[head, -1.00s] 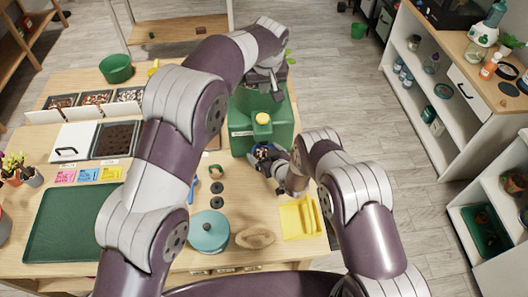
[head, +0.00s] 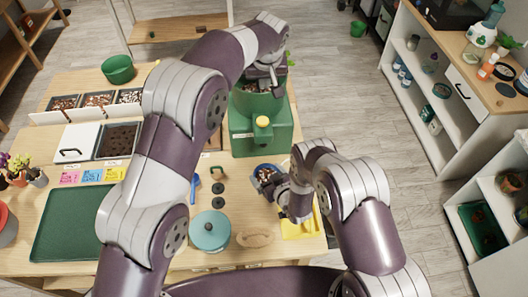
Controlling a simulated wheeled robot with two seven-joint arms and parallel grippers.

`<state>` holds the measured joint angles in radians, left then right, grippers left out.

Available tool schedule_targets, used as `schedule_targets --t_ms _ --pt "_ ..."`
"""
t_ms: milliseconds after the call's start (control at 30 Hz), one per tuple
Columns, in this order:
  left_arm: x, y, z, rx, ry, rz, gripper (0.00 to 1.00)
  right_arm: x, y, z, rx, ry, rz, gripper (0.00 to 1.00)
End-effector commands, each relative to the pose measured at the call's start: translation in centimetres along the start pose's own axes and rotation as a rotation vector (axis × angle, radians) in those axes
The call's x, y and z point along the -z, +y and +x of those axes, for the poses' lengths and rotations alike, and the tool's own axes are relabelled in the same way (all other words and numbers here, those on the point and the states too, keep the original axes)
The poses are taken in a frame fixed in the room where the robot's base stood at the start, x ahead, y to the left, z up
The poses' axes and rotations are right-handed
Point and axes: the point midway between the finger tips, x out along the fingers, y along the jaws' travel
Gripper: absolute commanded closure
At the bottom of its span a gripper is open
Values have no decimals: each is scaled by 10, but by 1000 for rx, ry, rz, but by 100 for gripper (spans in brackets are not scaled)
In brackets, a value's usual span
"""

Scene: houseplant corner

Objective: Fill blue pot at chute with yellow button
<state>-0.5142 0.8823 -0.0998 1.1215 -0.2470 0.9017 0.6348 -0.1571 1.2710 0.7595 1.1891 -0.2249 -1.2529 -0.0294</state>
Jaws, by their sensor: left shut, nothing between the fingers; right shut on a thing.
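The green chute (head: 243,140) stands at the table's right part, with its yellow button (head: 263,121) on the front. My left gripper (head: 277,88) is shut and empty, above the chute's upper part and beyond the button, not touching the button. The blue pot (head: 257,172) is in front of the chute, apart from it. It looks upright and shows speckled brown and pale material inside. My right gripper (head: 270,181) is shut on the blue pot at its near right side. The fingers partly hide the pot.
A teal lidded pot (head: 209,231), a wooden piece (head: 255,238) and a yellow tray (head: 292,229) lie near the front edge. Black rings (head: 218,188) and a blue tool (head: 194,187) lie left of the blue pot. A dark green tray (head: 65,225) is at left.

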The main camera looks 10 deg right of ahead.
Motion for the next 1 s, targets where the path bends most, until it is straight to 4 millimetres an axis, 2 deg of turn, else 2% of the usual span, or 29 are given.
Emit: schedule_targets --t_ms 500,1000 --pt "5 0 -12 0 0 0 100 -15 -17 -39 0 0 0 52" --pt "5 0 -12 0 0 0 100 -16 -18 -40 0 2 -1 52"
